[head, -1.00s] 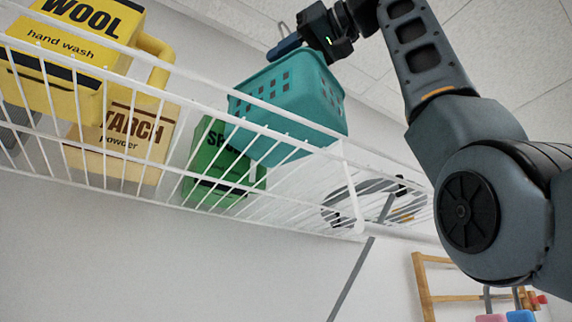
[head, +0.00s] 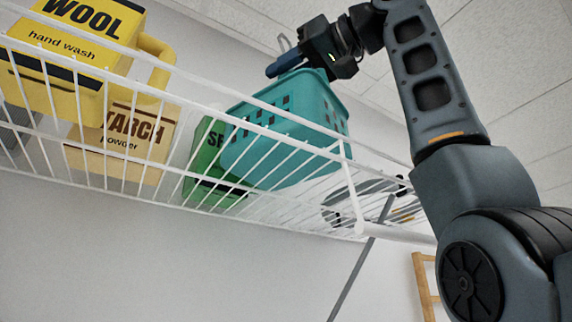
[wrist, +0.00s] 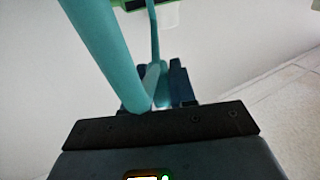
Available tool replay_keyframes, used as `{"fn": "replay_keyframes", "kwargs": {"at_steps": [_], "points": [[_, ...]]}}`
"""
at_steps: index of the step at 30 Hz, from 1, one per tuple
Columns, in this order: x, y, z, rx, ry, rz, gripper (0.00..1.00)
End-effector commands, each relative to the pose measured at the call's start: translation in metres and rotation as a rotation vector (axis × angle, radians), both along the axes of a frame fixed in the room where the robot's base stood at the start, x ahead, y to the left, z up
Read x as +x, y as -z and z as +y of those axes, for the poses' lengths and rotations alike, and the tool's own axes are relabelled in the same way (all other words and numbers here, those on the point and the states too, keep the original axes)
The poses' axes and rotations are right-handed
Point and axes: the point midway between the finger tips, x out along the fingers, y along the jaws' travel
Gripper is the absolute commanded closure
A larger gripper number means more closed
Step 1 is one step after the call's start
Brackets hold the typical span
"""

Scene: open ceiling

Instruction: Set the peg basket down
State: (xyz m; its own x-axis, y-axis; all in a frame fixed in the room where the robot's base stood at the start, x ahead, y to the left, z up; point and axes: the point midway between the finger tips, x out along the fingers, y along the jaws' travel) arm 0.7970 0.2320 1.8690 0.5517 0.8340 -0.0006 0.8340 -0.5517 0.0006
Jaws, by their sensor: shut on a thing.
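The teal peg basket (head: 292,132) is at the wire shelf in the head view, behind the shelf's front wires, close to the green box. My gripper (head: 288,68) is at the basket's top, shut on it. In the wrist view, a teal rim and handle part (wrist: 155,70) runs between the dark fingers of my gripper (wrist: 158,88). The basket looks roughly upright and low at the shelf. I cannot tell whether its bottom touches the shelf wires.
The white wire shelf (head: 262,126) has a raised front rail. A yellow wool wash jug (head: 75,55), a tan starch box (head: 125,145) and a green box (head: 207,160) stand left of the basket. A dark round object (head: 350,200) lies to the right.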

Motion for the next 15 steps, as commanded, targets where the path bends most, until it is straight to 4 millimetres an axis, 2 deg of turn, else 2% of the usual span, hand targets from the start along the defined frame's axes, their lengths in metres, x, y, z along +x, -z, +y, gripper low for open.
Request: {"fn": "replay_keyframes", "kwargs": {"at_steps": [15], "points": [[-0.0001,0.0087,-0.0001,0.001,0.0,-0.001,1.0]]}}
